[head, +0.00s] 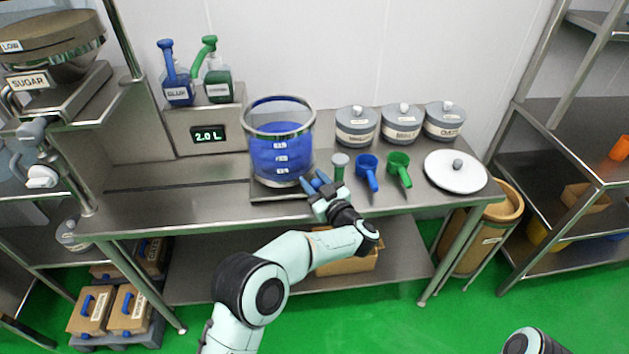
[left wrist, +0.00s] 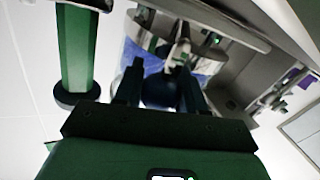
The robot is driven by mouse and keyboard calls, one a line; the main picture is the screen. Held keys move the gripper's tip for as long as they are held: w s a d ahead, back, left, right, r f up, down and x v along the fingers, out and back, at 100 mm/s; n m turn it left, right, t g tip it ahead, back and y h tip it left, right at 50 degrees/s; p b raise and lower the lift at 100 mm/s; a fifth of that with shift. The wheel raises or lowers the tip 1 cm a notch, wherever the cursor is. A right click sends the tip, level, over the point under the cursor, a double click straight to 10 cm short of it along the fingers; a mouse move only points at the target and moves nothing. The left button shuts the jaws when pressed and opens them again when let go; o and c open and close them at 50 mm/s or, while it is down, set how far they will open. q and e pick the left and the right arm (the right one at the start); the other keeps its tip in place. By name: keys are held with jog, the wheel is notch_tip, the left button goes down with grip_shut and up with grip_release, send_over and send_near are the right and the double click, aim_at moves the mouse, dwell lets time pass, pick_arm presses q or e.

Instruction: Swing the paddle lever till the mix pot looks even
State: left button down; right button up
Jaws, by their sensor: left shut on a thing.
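The mix pot (head: 281,150) is a clear round vessel on a flat metal base on the bench. Its contents are deep blue and look uniform from here, with white level labels on the front. My left gripper (head: 316,184) is at the pot's lower right front. In the left wrist view, my left gripper (left wrist: 158,88) is shut on a dark rounded knob, apparently the paddle lever's end. The blue of the pot (left wrist: 205,64) shows behind it. The rest of the lever is hidden or too dark to make out. My right gripper is out of view.
A white lid (head: 455,171) lies farther right. Several lidded canisters (head: 402,122) stand behind. A display (head: 208,135) reads 2.0 L.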

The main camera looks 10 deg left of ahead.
pick_arm(q)
jog(key=shift+a+r, duration=0.25)
jog(key=shift+r, duration=0.2)
jog(key=c, duration=0.7)
grip_release()
jog(key=shift+f, duration=0.2)
jog(key=shift+s+d, duration=0.1)
jog(key=shift+d, duration=0.1)
jog(key=v, duration=1.3)
jog(key=shift+b, duration=0.35)
